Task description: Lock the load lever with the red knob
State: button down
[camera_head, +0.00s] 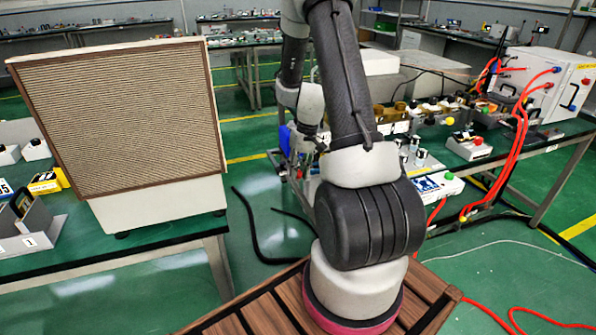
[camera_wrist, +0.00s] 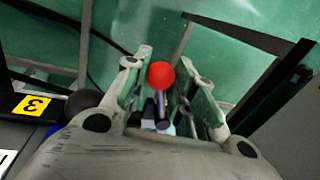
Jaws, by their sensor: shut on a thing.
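The red knob (camera_wrist: 161,75) shows in the wrist view between the two fingers of my gripper (camera_wrist: 167,68). My gripper is shut on the load lever's knob, with a finger on each side of it. In the head view my arm covers the place where my gripper works, so neither the knob nor the lever can be made out there.
In the head view, a bench with instruments and red cables (camera_head: 520,120) stands at the right, and a large textured panel (camera_head: 120,125) stands at the left.

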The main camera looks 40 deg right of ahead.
jog(key=shift+w, duration=0.1)
jog(key=c, duration=1.1)
grip_release()
jog(key=shift+c, duration=0.2)
